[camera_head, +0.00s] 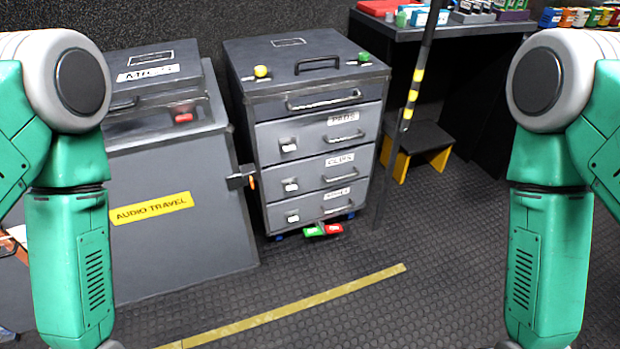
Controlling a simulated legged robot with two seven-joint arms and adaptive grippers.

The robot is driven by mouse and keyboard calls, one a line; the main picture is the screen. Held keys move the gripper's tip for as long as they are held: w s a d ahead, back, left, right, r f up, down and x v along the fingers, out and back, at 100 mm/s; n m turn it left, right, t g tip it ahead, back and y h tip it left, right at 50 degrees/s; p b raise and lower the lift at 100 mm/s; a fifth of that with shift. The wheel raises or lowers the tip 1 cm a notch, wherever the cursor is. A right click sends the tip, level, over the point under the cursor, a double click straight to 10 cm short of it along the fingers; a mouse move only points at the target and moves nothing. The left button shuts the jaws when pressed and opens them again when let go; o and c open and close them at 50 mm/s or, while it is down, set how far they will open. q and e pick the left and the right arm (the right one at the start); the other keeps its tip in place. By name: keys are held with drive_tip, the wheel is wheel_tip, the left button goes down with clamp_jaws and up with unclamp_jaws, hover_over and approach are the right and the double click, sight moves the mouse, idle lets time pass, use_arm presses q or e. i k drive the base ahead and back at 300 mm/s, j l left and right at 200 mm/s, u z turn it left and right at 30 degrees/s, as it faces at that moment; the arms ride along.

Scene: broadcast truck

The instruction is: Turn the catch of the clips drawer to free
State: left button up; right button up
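The clips drawer (318,174) is the middle of three labelled drawers in a grey wheeled cabinet. It is shut, with a white label reading CLIPS. Its catch (291,186) is a small white piece at the drawer's left side. Its handle (341,180) is a dark bar at the right. Which way the catch is turned is too small to tell. My two green arms hang down at the left and right edges, well apart from the cabinet. Neither gripper is in view.
The pads drawer (315,133) is above and another drawer (316,206) below, each with a white catch. A grey AUDIO TRAVEL case (185,215) stands left. A striped pole (413,90) and yellow-black step (432,150) stand right. The floor in front is open, with a yellow strip (300,304).

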sight(291, 187)
drive_tip(key=i+l, duration=0.25)
drive_tip(key=l, duration=0.15)
drive_tip(key=i+l+u, duration=0.1)
drive_tip(key=i+l, duration=0.35)
drive_tip(key=l, duration=0.3)
drive_tip(key=i+l+u, duration=0.1)
drive_tip(key=l, duration=0.3)
drive_tip(key=i+l, duration=0.35)
drive_tip(key=l+u, duration=0.05)
